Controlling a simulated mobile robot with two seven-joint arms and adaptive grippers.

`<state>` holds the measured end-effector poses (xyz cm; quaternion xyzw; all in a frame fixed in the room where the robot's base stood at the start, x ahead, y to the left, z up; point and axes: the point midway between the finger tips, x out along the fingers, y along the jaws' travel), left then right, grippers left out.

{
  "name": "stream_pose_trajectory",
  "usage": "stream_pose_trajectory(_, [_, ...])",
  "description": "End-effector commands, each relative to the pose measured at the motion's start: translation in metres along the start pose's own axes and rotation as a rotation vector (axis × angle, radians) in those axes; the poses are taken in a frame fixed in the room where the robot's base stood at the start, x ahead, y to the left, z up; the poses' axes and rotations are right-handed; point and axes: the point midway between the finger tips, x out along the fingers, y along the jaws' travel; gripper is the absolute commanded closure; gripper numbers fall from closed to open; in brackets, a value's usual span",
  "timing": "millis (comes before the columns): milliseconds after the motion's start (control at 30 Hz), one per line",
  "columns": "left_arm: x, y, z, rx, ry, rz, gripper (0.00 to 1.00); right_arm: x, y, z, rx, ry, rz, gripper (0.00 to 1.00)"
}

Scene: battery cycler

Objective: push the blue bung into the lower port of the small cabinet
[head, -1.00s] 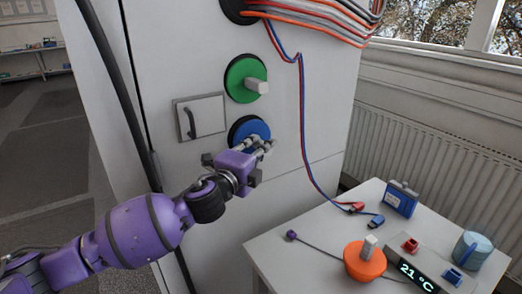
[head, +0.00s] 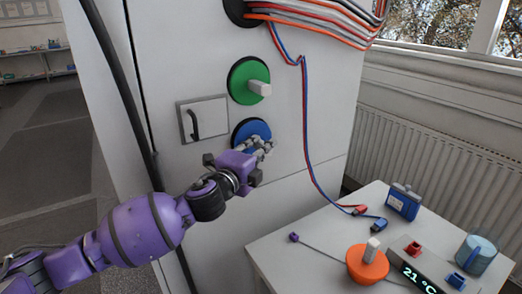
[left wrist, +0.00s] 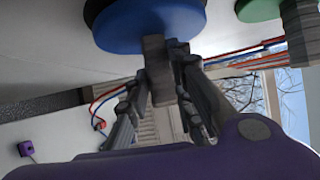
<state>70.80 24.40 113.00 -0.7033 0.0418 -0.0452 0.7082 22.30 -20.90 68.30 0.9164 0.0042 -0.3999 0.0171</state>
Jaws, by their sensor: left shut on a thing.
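The blue bung (head: 250,130) is at the lower round port on the front of the white cabinet (head: 285,195). A dark rim shows around the bung's upper left edge; I cannot tell how deep it sits. My left gripper (head: 263,146) is shut on the bung's grey handle and partly hides its lower right side. In the left wrist view, the blue bung (left wrist: 160,28) is at the top, and the gripper's fingers (left wrist: 160,80) close on the handle from both sides. My right gripper is not in view.
A green bung (head: 246,78) sits in the port above. A square hatch with a dark handle (head: 193,122) is to the left. Red and blue cables (head: 305,120) hang at the right. The table (head: 290,262) holds an orange bung (head: 367,266) and a display (head: 415,272).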

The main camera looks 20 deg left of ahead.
Motion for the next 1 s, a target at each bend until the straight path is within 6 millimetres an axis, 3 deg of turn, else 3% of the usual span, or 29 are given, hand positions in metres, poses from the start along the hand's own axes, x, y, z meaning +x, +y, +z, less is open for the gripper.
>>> stream_pose_trajectory(567, [0.006,-0.003,0.010,0.002,0.000,-0.005,1.00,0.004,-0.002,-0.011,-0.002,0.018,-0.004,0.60])
stream_pose_trajectory(600, [0.006,-0.003,0.009,0.002,0.001,-0.005,0.75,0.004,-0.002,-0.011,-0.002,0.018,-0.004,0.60])
stream_pose_trajectory(733, [0.006,-0.002,0.009,0.002,0.000,-0.004,0.58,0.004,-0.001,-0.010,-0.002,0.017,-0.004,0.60])
stream_pose_trajectory(967, [0.006,-0.001,0.009,0.001,0.000,-0.002,0.57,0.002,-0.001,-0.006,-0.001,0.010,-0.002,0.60])
stream_pose_trajectory(1000, [0.006,0.001,0.009,-0.001,-0.001,0.002,0.51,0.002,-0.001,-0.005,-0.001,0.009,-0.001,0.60])
